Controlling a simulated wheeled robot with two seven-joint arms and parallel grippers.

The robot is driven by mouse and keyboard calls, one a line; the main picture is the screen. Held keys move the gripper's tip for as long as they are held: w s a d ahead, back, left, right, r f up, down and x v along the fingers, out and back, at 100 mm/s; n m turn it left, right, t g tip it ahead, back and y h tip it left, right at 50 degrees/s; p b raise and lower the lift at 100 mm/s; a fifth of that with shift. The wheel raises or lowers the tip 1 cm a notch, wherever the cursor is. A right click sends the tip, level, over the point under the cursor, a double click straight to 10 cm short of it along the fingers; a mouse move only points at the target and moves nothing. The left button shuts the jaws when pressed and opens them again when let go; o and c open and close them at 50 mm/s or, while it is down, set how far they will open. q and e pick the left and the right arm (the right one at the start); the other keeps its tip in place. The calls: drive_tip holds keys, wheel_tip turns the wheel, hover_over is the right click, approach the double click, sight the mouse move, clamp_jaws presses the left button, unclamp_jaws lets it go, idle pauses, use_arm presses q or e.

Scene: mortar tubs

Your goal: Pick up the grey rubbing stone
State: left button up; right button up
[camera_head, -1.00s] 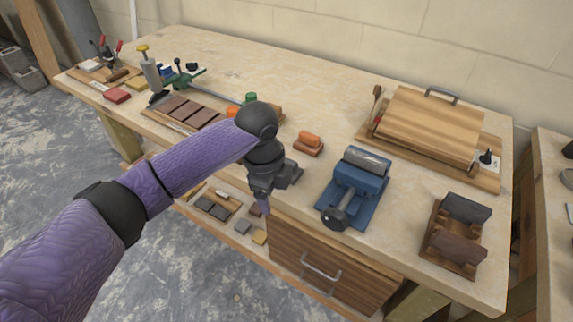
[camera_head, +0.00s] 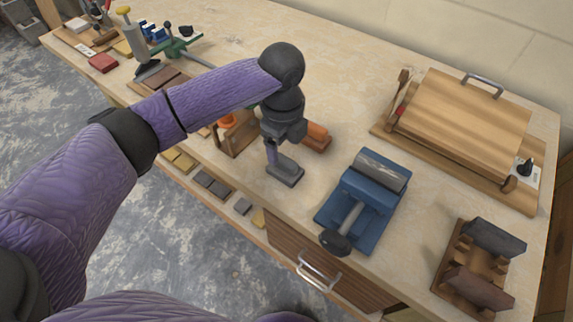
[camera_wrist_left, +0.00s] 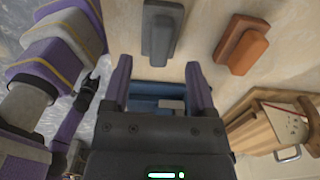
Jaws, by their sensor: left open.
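The grey rubbing stone (camera_head: 286,174) lies on the bench near its front edge, with a raised grip on a wider base. It also shows in the left wrist view (camera_wrist_left: 160,30), top centre, beyond the fingertips. My left gripper (camera_head: 275,157) points down just above and beside the stone in the head view. In the left wrist view its two purple fingers (camera_wrist_left: 160,82) are apart with nothing held between them. The gripper hides part of the area behind the stone. My right gripper is not in view.
An orange-and-brown stone (camera_head: 316,136) lies close behind the grey one. A blue vise-like device (camera_head: 366,200) stands to the right. A wooden rack (camera_head: 238,133) is left of the gripper. A wooden board (camera_head: 460,115) and dark blocks in a holder (camera_head: 455,268) lie farther right.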

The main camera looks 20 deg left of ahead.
sight(285, 160)
use_arm(q)
wheel_tip(285, 160, down, 5)
drive_tip(key=shift+d+f+b, duration=0.1)
drive_tip(key=shift+d+b, duration=0.05)
drive_tip(key=shift+b, duration=0.85)
drive_tip(key=shift+f, duration=0.15)
drive_tip(key=shift+c, duration=0.4)
clamp_jaws()
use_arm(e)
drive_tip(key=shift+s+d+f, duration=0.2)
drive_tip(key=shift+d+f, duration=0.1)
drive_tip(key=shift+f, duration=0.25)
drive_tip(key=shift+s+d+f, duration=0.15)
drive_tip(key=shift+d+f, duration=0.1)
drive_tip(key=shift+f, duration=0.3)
use_arm(q)
drive_tip(key=shift+r, duration=0.45)
wheel_tip(285, 160, up, 9)
drive_tip(key=p, duration=0.4)
drive_tip(key=shift+r, duration=0.2)
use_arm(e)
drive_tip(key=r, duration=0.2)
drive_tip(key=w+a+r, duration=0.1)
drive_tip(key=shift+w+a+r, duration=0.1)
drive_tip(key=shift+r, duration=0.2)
